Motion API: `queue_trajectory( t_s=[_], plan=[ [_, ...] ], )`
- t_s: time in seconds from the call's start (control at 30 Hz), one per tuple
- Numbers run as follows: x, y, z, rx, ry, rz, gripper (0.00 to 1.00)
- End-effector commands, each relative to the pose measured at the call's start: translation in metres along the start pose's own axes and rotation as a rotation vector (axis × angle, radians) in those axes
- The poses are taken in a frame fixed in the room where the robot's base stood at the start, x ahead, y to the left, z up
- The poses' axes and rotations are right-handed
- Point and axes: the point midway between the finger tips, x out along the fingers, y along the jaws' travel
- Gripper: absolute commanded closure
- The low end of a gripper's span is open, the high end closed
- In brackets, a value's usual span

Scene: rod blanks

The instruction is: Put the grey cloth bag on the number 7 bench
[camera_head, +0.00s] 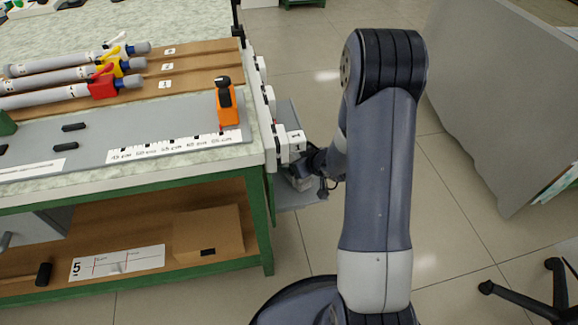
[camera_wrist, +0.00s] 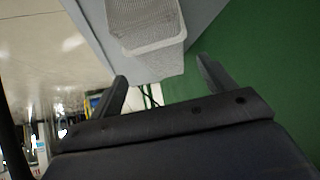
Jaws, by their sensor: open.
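A light grey, woven-looking thing, likely the grey cloth bag (camera_wrist: 148,22), lies on a blue-grey surface (camera_wrist: 205,15) at the top of the wrist view. My gripper (camera_wrist: 165,85) is open, with its two dark fingers apart just below the bag in that view and nothing between them. In the head view my gripper (camera_head: 312,165) is at the right end of a green-framed bench (camera_head: 268,222), above a small grey side shelf (camera_head: 297,204), partly hidden. A grey lump shows beneath it, too small to make out. The visible bench sign (camera_head: 118,262) reads 5; I see no number 7.
The benchtop holds several grey rods with coloured clamps (camera_head: 103,84), an orange-and-black tool (camera_head: 228,103) and a ruler strip (camera_head: 175,146). A cardboard box (camera_head: 208,233) is on the lower shelf. A grey partition (camera_head: 510,100) and a black chair base (camera_head: 535,300) stand right, with clear floor between.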

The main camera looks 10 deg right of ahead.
Motion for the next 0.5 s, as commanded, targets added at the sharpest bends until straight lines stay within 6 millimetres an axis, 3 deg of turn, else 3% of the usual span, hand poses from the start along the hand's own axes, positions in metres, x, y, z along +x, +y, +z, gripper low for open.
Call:
queue_trajectory(
  t_s=[0.5],
  plan=[
    [0.057, -0.006, 0.003, -0.001, 0.000, 0.000, 0.22]
  ],
)
